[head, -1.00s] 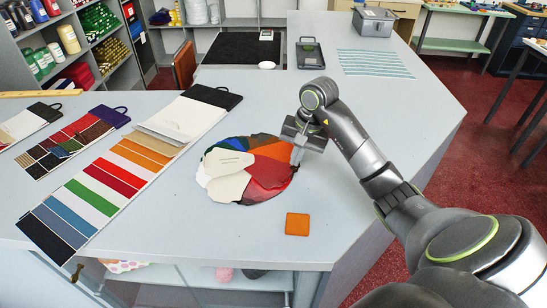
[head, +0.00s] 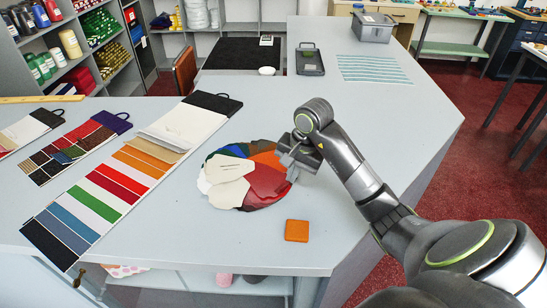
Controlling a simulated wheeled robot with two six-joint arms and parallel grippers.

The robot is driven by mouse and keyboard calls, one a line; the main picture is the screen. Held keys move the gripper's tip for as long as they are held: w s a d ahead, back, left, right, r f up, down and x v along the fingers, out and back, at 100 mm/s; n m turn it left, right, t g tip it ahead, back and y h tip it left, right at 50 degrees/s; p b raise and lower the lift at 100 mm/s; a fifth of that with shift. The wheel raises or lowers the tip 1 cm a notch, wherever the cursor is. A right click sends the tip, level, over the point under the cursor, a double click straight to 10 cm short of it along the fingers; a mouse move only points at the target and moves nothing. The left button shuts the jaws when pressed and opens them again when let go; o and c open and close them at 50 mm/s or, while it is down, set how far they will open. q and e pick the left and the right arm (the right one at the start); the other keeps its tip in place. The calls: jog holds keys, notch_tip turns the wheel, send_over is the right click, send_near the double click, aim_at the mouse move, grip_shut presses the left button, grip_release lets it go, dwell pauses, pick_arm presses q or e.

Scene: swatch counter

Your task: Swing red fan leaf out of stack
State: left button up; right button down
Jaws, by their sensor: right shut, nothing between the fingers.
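The fan stack of coloured leaves lies spread on the grey counter in the middle of the head view. White leaves (head: 229,169) cover its left part, and blue, green, brown and orange leaves show along the back. The red fan leaf (head: 266,181) shows at the right of the stack, partly under the white leaves. My right gripper (head: 291,176) is shut and empty, pointing down at the right edge of the red and orange leaves. I cannot tell whether its tips touch a leaf. My left gripper is not in view.
An orange square tile (head: 297,230) lies in front of the stack. A long swatch card (head: 120,178) lies to the left. A black clipboard-like tray (head: 310,60), a black mat (head: 242,54) and a grey box (head: 372,27) are behind.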

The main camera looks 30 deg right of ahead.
aim_at(281, 188)
dwell(0.3)
jog(key=shift+s+a+r+m+p, duration=0.1)
jog(key=shift+s+a+m+p, duration=0.1)
jog(key=shift+a+m+p, duration=0.3)
jog(key=shift+s+a+r+m+p, duration=0.1)
jog(key=shift+s+a+m+p, duration=0.2)
jog(key=shift+p, duration=0.35)
jog(key=shift+s+a+f+m+p, duration=0.1)
jog(key=shift+s+a+m+p, duration=0.05)
jog(key=shift+a+m+p, duration=0.35)
jog(key=shift+a+f, duration=0.1)
jog(key=shift+f, duration=0.05)
jog(key=shift+s+a+m+h+p, duration=0.2)
jog(key=shift+a+m+h+p, duration=0.1)
jog(key=shift+a+m+p, duration=0.4)
jog(key=shift+s+a+m+p, duration=0.2)
jog(key=shift+a+m+p, duration=0.25)
jog(key=shift+a, duration=0.3)
